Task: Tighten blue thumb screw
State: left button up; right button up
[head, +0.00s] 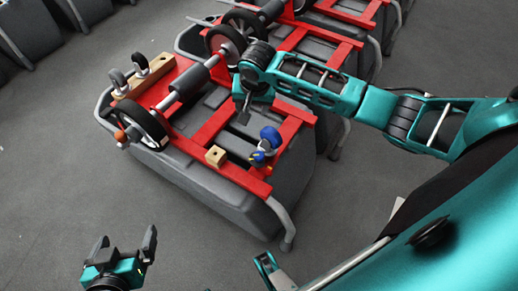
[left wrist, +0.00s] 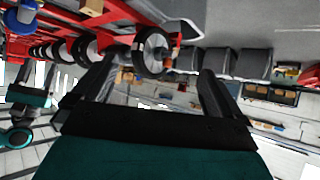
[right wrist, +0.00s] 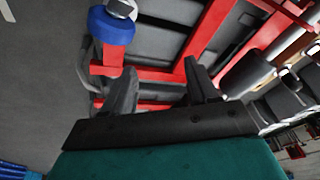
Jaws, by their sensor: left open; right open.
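The blue thumb screw (head: 270,137) is a round blue knob with a grey piece, near the front right of the red frame on the nearest tank. In the right wrist view a large blue knob (right wrist: 112,27) shows beyond the left finger, outside the gap between the fingers. My right gripper (head: 244,106) is open and points down over the frame, up and left of the knob and apart from it. In the head view its fingers are partly hidden. My left gripper (head: 125,242) is open and empty over the floor at the lower left, well away from the knob.
A wooden block (head: 215,156) sits left of the knob. A wheel (head: 142,124) and a grey roller (head: 187,83) stand on the frame's left side. A bent grey handle (head: 284,222) is at the tank's front corner. The floor (head: 60,190) is clear at left.

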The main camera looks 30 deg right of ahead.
aim_at(259, 155)
jog(key=s+a+f+m+g, duration=0.1)
jog(key=s+f+m+g, duration=0.15)
jog(key=s, duration=0.35)
jog(key=shift+n+g+y, duration=0.35)
jog(key=shift+g+y, duration=0.05)
jog(key=shift+g, duration=0.05)
notch_tip(259, 155, down, 11)
jog(key=b, duration=0.4)
jog(key=shift+w+r+b, duration=0.15)
jog(key=shift+b, duration=0.15)
pick_arm(q)
jog(key=f, duration=0.2)
jog(key=w+f, duration=0.1)
jog(key=shift+d+f, duration=0.2)
jog(key=shift+d, duration=0.05)
pick_arm(e)
jog(key=shift+f, duration=0.35)
jog(key=c, duration=1)
jog(key=shift+r, duration=0.1)
jog(key=shift+c, duration=0.3)
